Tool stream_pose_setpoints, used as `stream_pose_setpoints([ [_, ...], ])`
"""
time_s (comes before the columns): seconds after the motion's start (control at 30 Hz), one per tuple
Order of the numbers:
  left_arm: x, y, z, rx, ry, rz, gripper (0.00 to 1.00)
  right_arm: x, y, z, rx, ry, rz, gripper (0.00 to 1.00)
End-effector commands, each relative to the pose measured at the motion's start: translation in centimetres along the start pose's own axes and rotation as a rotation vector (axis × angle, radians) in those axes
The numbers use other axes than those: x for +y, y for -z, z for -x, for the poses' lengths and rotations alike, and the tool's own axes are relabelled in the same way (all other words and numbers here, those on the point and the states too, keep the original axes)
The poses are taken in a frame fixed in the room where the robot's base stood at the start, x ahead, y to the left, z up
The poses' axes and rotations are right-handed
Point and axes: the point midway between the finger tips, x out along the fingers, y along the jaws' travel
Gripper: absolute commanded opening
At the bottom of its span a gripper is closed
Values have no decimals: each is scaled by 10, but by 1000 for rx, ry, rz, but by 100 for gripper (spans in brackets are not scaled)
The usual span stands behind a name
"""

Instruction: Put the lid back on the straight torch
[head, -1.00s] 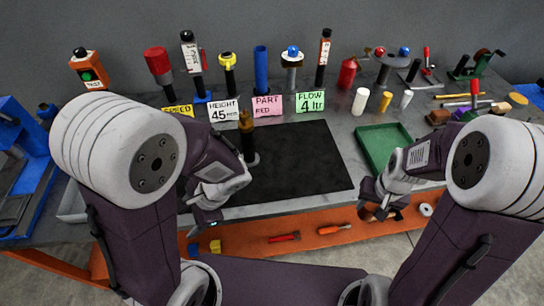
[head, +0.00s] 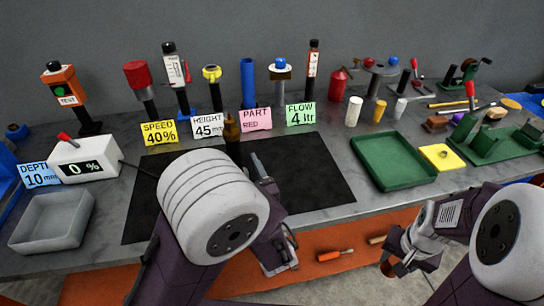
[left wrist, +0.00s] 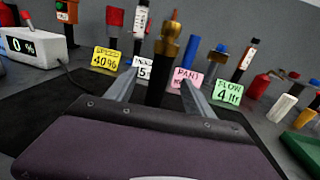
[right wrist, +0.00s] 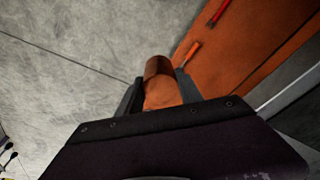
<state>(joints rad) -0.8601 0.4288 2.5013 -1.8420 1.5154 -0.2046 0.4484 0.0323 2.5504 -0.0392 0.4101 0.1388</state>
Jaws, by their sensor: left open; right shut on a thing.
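The torch (head: 232,135) stands upright at the black mat, with a dark body and a brass top. In the left wrist view the torch (left wrist: 168,45) stands beyond and between the spread fingers of my left gripper (left wrist: 158,88), which is open and empty. In the head view my left arm hides the torch's lower part. My right gripper (right wrist: 157,86) is shut on a copper-brown cylinder (right wrist: 158,72), which looks like the lid. In the head view my right gripper (head: 392,262) hangs in front of the table, low, well away from the torch.
A black mat (head: 310,180) covers the table's middle. A green tray (head: 395,162) lies to its right, a grey tray (head: 52,222) and a readout box (head: 85,160) to its left. Sign cards, including a yellow one (head: 159,133), and upright tools stand behind. An orange shelf (head: 340,225) runs below.

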Motion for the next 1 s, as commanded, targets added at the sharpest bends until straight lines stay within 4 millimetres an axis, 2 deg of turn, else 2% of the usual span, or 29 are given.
stream_pose_setpoints([
  [0.13,1,0,-9,2,-6,2,61,0,0,0,0,0,1,2],
  [0.3,2,0,-42,2,-9,1,61,0,0,2,0,0,1,2],
  [0.43,2,0,-61,2,-7,1,61,0,1,3,0,0,1,2],
  [0.53,1,0,-68,2,-4,1,61,0,1,3,0,0,1,2],
  [0.87,0,0,-71,2,-4,1,61,0,1,4,0,0,1,2],
  [1.0,-2,-1,-92,2,-7,2,61,0,1,7,0,0,1,2],
])
